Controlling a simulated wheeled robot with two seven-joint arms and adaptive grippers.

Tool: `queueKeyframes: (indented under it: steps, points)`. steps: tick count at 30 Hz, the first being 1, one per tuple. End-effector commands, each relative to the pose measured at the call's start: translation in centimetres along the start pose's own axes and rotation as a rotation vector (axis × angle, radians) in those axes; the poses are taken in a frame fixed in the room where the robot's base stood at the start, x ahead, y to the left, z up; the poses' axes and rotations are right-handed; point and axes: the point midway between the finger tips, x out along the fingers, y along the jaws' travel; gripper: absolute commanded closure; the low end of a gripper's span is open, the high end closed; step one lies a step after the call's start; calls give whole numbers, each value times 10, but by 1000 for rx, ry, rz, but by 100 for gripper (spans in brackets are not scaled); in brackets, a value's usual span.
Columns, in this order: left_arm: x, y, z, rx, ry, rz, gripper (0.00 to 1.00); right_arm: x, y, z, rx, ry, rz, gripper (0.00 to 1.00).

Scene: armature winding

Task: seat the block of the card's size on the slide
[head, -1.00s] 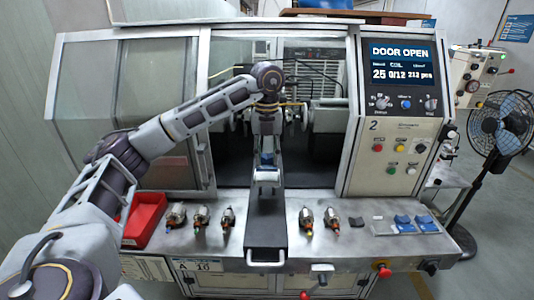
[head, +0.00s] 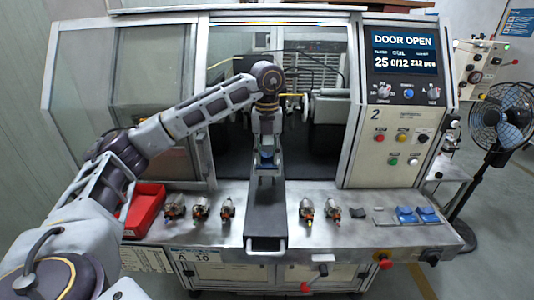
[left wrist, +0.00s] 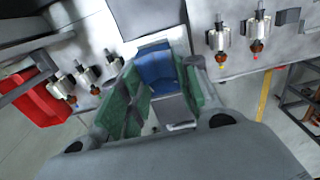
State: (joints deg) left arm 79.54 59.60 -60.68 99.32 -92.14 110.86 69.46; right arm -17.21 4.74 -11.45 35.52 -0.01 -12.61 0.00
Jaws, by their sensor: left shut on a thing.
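My left gripper (head: 266,166) is shut on a blue block (head: 266,157) above the far part of the dark slide (head: 265,215), in front of the open machine doorway. In the left wrist view the blue block (left wrist: 157,68) shows between the green finger pads. Whether its underside touches the slide I cannot tell. A card (head: 194,265) reading "A 10" is on the bench front, left of the slide handle. Two blue blocks (head: 405,214) and (head: 427,214) and grey pieces (head: 380,209) lie at the right of the bench. My right gripper is not in view.
Several armatures (head: 200,208) stand on the bench (head: 345,230) left and right of the slide. A red bin (head: 143,211) is at the left end. The machine panel (head: 404,50) reads "DOOR OPEN". A fan (head: 500,125) stands at the right.

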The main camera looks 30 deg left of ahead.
Motion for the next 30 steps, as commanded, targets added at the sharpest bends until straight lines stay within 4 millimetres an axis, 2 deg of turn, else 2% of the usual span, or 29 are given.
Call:
queueKeyframes:
  steps: [27, 28, 30]
  points:
    - [7, 0, 0, 0, 0, 0, 96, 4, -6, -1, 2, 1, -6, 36]
    - [6, 0, 0, 0, 0, 0, 65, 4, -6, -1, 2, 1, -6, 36]
    - [6, 0, 0, 0, 0, 0, 56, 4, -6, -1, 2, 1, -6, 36]
